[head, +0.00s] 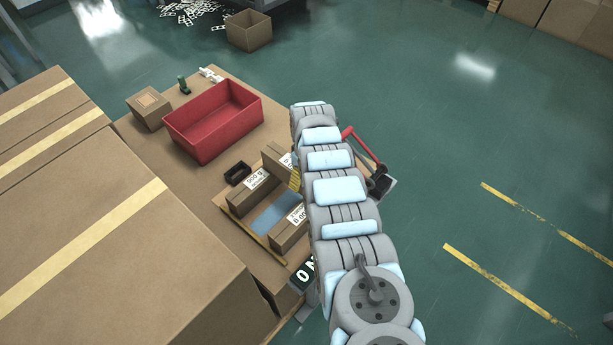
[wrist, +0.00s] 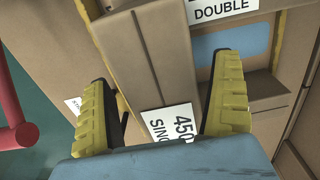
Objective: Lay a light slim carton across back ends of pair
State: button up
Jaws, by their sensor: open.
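My gripper (wrist: 165,85) shows in the wrist view with its two ridged yellow fingers apart. A brown carton (wrist: 150,55) with a white label reading "450" and part of "SINGLE" lies between and beyond the fingers; I cannot tell whether they touch it. A label reading "DOUBLE" (wrist: 222,8) is on a carton at the top. In the head view, two labelled cartons, one farther (head: 250,196) and one nearer (head: 287,234), lie roughly parallel with a blue patch (head: 270,214) between them. Another labelled carton (head: 273,157) is behind. My arm hides the gripper's surroundings on the right.
A red bin (head: 212,128), a small carton (head: 149,108) and a small black tray (head: 237,173) stand on the brown table (head: 180,165). Large taped boxes (head: 130,240) crowd the left. A red bar (wrist: 12,115) is left of my gripper.

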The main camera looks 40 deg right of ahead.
jog(key=shift+r, duration=5.85)
